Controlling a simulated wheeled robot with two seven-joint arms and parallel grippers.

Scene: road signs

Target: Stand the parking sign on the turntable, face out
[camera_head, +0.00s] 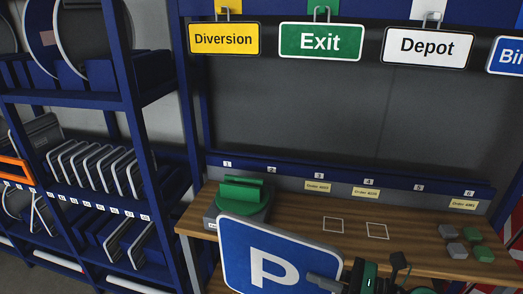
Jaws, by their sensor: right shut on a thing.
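The parking sign (245,262) is a blue panel with a white P and a white border, low in the middle of the head view. Its printed face is toward me and it is tilted; its lower part is cut off by the picture's edge. My right gripper (335,284) is shut on the sign's right side. The turntable (247,208) has a green round top with a green raised holder on a grey base, at the left end of the wooden bench. The sign hides part of its front. My left gripper is not in view.
The wooden bench (410,252) has two white outlined squares and several grey and green blocks (459,250) at right. Diversion, Exit and Depot signs (427,47) hang above. A blue rack (135,100) with sign panels stands left of the bench.

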